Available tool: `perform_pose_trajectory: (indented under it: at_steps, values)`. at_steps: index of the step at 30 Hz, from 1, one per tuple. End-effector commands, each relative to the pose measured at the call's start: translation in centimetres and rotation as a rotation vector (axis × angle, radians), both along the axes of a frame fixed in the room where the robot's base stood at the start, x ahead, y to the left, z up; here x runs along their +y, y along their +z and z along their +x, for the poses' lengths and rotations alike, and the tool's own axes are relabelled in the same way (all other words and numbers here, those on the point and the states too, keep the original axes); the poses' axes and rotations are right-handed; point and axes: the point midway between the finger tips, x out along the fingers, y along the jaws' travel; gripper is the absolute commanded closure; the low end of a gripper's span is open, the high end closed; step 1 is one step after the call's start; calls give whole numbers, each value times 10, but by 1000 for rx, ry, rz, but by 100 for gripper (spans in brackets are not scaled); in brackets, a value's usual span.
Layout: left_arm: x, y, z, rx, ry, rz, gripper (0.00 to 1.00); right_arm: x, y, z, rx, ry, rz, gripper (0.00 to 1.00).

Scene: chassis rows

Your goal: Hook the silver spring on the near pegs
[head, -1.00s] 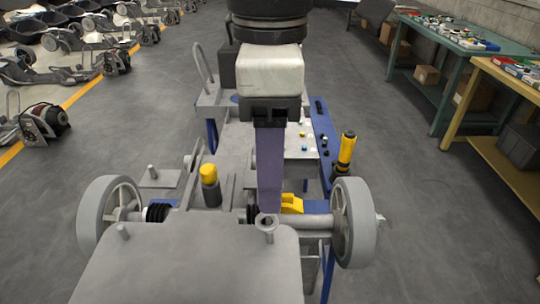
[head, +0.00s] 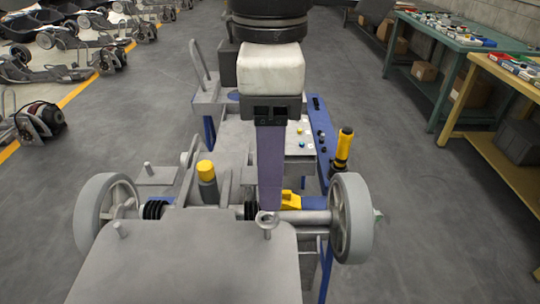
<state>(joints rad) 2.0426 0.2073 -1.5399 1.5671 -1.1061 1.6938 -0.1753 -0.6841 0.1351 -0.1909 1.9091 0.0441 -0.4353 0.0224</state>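One gripper (head: 269,205) hangs down from the top middle of the head view, below a white block; I take it for my right one, though the picture does not make the side certain. Its purple-grey finger is seen edge-on, so the gap between the fingers is hidden. A silver ring (head: 267,218), perhaps an end of the silver spring, shows at the fingertip, over the right near peg (head: 267,234). I cannot tell whether it is around that peg or held. The left near peg (head: 120,230) stands bare on the near plate (head: 185,272). My other gripper is not in view.
Wheels stand at the left (head: 105,217) and right (head: 351,218) of the chassis. A yellow-topped post (head: 206,180) rises left of the gripper. A yellow and black cylinder (head: 342,150) stands at the right. Workbenches line the right; the floor between is clear.

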Motion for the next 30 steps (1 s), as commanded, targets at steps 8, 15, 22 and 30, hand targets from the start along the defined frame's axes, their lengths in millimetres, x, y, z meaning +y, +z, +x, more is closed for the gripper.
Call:
perform_pose_trajectory:
  at_steps: [8,15,22,30]
  values:
    - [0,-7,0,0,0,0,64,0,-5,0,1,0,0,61]
    - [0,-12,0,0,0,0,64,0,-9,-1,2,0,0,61]
    - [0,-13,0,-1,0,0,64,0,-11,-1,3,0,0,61]
    - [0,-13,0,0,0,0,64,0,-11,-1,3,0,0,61]
